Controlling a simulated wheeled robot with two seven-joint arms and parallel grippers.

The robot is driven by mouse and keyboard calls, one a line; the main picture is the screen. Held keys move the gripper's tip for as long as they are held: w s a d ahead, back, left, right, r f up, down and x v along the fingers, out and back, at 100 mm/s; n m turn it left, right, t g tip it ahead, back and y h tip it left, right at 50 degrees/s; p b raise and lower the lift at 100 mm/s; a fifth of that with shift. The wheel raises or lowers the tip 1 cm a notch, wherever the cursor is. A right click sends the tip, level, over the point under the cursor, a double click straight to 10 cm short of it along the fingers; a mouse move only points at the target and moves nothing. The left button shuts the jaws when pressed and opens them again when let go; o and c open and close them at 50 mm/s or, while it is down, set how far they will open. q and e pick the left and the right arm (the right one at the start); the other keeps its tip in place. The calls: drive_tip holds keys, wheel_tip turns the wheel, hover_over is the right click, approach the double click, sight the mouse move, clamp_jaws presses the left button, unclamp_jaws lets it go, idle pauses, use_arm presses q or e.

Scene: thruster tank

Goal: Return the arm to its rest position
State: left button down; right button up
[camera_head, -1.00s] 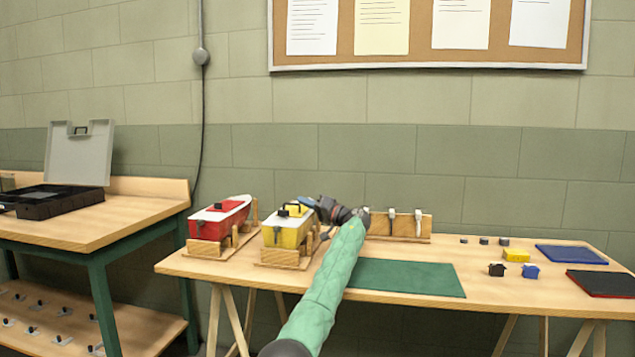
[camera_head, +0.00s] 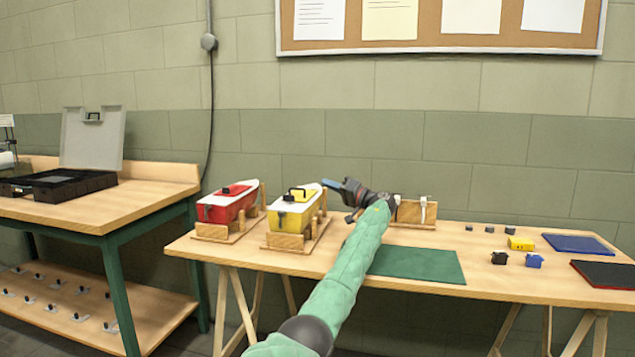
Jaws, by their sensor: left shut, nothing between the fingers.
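My left arm, in a green sleeve, reaches up from the bottom over the right-hand table. My left gripper (camera_head: 338,187) is at its end, shut and empty, pointing left, just right of the yellow boat (camera_head: 292,212). It appears apart from the boat, though the exact gap in depth is hard to tell. The yellow boat sits upright in a wooden cradle (camera_head: 285,241). A red boat (camera_head: 227,204) sits in a similar cradle to its left. My right gripper is not in view.
A green mat (camera_head: 425,265) lies partly behind my arm. A wooden tool rack (camera_head: 412,213) stands behind it. An open black case (camera_head: 62,187) is on the left bench.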

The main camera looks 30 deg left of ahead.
use_arm(q)
drive_tip(key=shift+w+d+f, duration=0.2)
drive_tip(key=shift+d+f, duration=0.05)
drive_tip(key=shift+d, duration=0.45)
drive_tip(key=shift+w+d+f, duration=0.15)
drive_tip(key=shift+d+f, duration=0.1)
drive_tip(key=shift+d, duration=0.4)
